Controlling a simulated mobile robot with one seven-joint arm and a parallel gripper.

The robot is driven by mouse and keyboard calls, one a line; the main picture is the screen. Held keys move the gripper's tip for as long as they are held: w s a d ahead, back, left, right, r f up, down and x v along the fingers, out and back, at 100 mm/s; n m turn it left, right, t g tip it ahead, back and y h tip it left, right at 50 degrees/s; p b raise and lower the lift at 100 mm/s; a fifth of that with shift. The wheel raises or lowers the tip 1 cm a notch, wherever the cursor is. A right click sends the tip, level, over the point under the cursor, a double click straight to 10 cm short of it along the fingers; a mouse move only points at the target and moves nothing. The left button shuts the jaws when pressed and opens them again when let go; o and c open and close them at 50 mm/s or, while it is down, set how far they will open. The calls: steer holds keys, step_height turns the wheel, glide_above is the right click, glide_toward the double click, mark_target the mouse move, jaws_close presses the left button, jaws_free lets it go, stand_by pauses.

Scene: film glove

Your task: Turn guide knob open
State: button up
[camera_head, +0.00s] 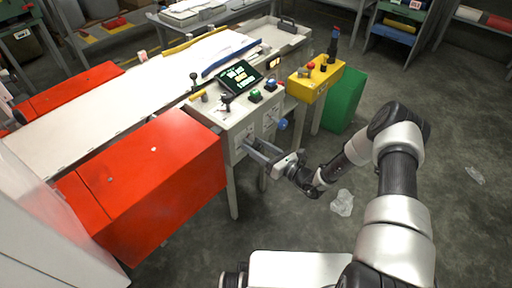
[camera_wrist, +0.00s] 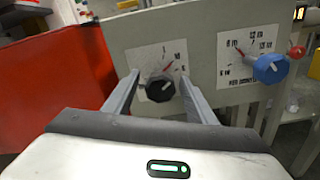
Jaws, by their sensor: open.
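In the wrist view a black knob (camera_wrist: 160,88) with a pale pointer mark sits on a white scale plate (camera_wrist: 150,57) on the grey panel. A blue knob (camera_wrist: 270,68) with a pale mark sits on a second scale plate to its right. I cannot read which one is the guide knob. My gripper (camera_wrist: 160,78) is open, with one finger on each side of the black knob; whether they touch it I cannot tell. In the head view my gripper (camera_head: 252,146) is at the panel's front face, left of the blue knob (camera_head: 283,124). The black knob is hidden there.
The control console (camera_head: 238,118) carries a lit screen (camera_head: 240,76), levers and buttons on top. A red housing (camera_head: 150,180) stands close on the left. A yellow box (camera_head: 316,82) and a green bin (camera_head: 344,100) stand to the right. The floor near my arm is mostly clear.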

steer(key=shift+a, duration=0.1)
steer(key=c, duration=1)
steer(key=shift+c, duration=0.2)
